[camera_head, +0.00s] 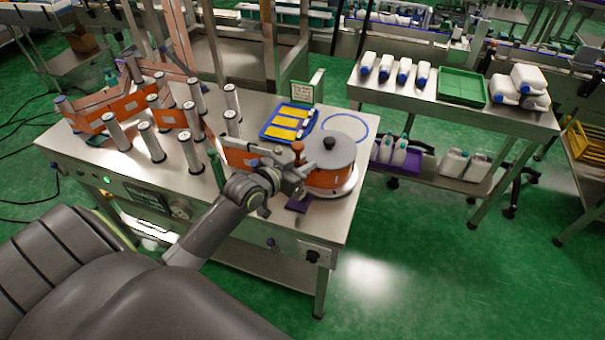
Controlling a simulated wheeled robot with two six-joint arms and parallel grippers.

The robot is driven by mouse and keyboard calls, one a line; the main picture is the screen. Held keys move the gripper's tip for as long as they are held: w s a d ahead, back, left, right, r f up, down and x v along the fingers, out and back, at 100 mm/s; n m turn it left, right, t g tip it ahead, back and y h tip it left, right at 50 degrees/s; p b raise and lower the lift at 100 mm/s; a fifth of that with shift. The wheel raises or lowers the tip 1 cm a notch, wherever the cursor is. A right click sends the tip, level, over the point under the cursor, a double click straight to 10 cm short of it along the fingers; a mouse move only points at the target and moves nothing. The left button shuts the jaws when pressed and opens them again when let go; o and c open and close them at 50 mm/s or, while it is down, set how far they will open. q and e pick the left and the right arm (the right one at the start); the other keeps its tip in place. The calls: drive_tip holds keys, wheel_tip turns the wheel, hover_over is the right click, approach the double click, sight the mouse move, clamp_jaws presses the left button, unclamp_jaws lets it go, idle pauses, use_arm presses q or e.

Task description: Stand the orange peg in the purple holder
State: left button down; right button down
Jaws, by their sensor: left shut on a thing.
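The orange peg (297,147) shows as a small orange-brown top just above the jaws of my left gripper (294,172). The gripper is shut on it, and the fingers hide its lower part. The peg looks roughly upright. The purple holder (298,204) sits near the front edge of the steel table, below and slightly right of the gripper. The gripper and wrist partly cover the holder from above, so its opening is hard to see. I cannot tell the exact gap between peg and holder. My right gripper is not in view.
A round drum (333,176) with a grey lid and black knob stands close right of the gripper. Metal rollers (190,150) with an orange band fill the left of the table. A blue tray (268,133) with yellow pieces lies behind. A blue ring (366,131) marks bare tabletop.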

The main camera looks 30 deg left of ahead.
use_arm(q)
drive_tip(key=shift+f, duration=1.6)
drive_tip(key=shift+f+b, duration=0.15)
drive_tip(key=shift+b, duration=0.15)
drive_tip(key=c, duration=1.3)
unclamp_jaws()
drive_tip(key=shift+s, duration=0.1)
drive_tip(key=shift+o, duration=0.2)
drive_tip(key=v, duration=1.2)
